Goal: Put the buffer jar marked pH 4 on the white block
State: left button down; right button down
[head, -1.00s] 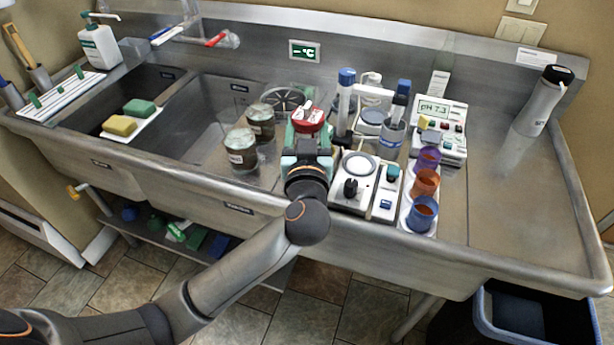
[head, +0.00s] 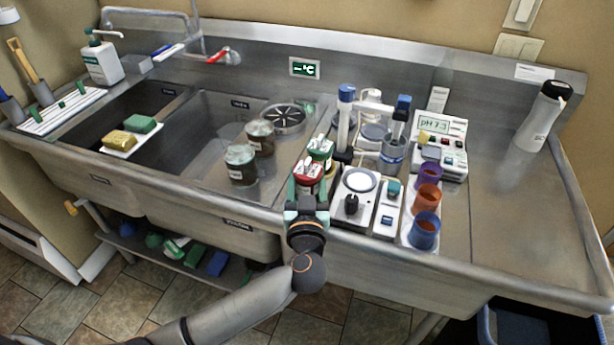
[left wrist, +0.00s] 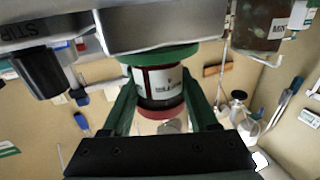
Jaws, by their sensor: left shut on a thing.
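A red-lidded jar (head: 307,174) with a white label is between the fingers of my left gripper (head: 306,196), which is shut on it at the front of the sink deck. In the left wrist view the jar (left wrist: 160,84) sits between the green fingers, its red lid low in the picture; its label is too blurred to read. A green-lidded jar (head: 320,150) stands just behind it. A narrow white block (head: 388,222) lies to the right, with a teal piece and a blue piece on it. My right gripper is not in view.
A stirrer with a round white plate (head: 360,182) is right of the held jar. Purple, orange and blue cups (head: 426,228) stand farther right, before the pH meter (head: 440,135). Two dark jars (head: 241,165) stand to the left. The far-right deck is mostly clear.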

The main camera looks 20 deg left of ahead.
pick_arm(q)
jog(key=shift+f, duration=0.15)
jog(key=shift+c, duration=0.8)
grip_release()
